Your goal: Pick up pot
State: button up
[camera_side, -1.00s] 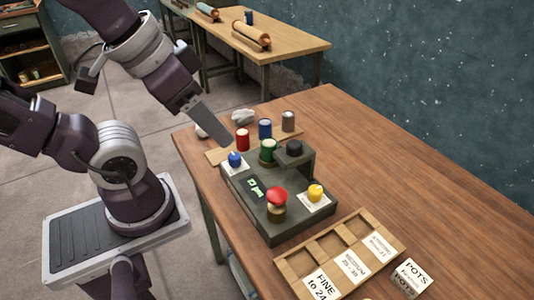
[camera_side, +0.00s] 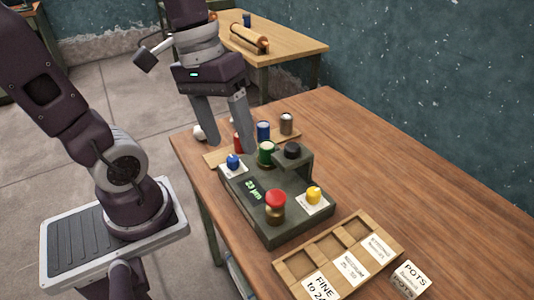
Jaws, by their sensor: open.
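Small cylindrical pots stand at the table's left end. A red pot (camera_side: 238,145), a blue pot (camera_side: 263,130) and a grey-brown pot (camera_side: 286,124) stand on a thin wooden board (camera_side: 218,156). A green pot (camera_side: 266,150) shows at the back of the dark device. My gripper (camera_side: 231,145) is open, pointing down, its fingers apart over the board. The right finger partly hides the red pot. I cannot tell whether the red pot lies between the fingers or behind them, nor whether they touch it.
The dark green device (camera_side: 284,222) has a lit display (camera_side: 253,190), a red-topped knob (camera_side: 275,202), blue (camera_side: 233,161) and yellow (camera_side: 314,195) pieces and a black top piece (camera_side: 291,151). A labelled wooden tray (camera_side: 298,283) and a POTS block (camera_side: 411,276) stand in front. The table's right is clear.

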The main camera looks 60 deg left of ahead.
jog(key=w+a+f+n+g+h, duration=0.1)
jog(key=w+a+f+n+h, duration=0.2)
jog(key=w+f+n+h, duration=0.25)
jog(key=n+t+h, duration=0.3)
jog(key=n+t, duration=0.4)
jog(key=n, duration=0.7)
send_near(260, 145)
jog(key=x, duration=0.5)
jog(key=shift+w+a+f, duration=0.3)
jog(key=shift+w+f, duration=0.05)
jog(key=shift+f, duration=0.05)
jog(key=shift+w+d+f+n+h, duration=0.15)
jog(key=shift+f+n+h, duration=0.05)
jog(key=shift+n+h, duration=0.05)
jog(key=x, duration=0.6)
jog(key=shift+d+f, duration=0.15)
jog(key=shift+f, duration=0.05)
grip_shut()
